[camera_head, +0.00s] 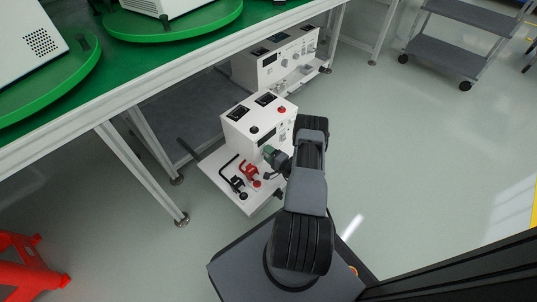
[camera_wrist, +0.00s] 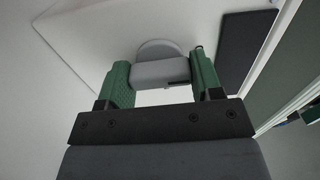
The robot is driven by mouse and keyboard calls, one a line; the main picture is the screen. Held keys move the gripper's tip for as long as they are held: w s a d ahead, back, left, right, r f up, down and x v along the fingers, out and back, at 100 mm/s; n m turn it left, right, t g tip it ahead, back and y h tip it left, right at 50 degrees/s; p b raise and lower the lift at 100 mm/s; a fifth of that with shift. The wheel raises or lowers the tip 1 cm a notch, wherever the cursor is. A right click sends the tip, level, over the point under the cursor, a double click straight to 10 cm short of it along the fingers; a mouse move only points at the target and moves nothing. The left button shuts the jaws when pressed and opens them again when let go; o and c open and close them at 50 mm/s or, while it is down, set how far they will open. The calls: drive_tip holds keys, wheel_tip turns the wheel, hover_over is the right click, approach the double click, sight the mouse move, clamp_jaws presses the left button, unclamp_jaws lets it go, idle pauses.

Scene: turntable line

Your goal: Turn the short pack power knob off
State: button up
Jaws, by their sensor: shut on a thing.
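In the wrist view, the two green fingers of my gripper (camera_wrist: 161,75) are closed on either side of a grey knob (camera_wrist: 160,70) with a raised bar grip and a round base. The knob's bar looks roughly level across that picture. In the head view the knob is hidden behind my gripper.
A red clamp lead (camera_head: 249,172) and a black one (camera_head: 236,184) stand on the shelf (camera_head: 215,172) just in front of the short pack, close below my gripper. A longer white pack (camera_head: 285,63) stands behind. A bench leg (camera_head: 141,172) is at left.

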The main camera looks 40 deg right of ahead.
drive_tip(key=o, duration=0.9)
drive_tip(key=s+p, duration=0.1)
drive_tip(key=s, duration=0.3)
drive_tip(key=s+d+p, duration=0.1)
drive_tip(key=s, duration=0.4)
drive_tip(key=s+d+p, duration=0.1)
drive_tip(key=s, duration=0.3)
drive_tip(key=shift+s+d+p, duration=0.25)
drive_tip(key=shift+s+p, duration=0.05)
drive_tip(key=shift+s, duration=0.05)
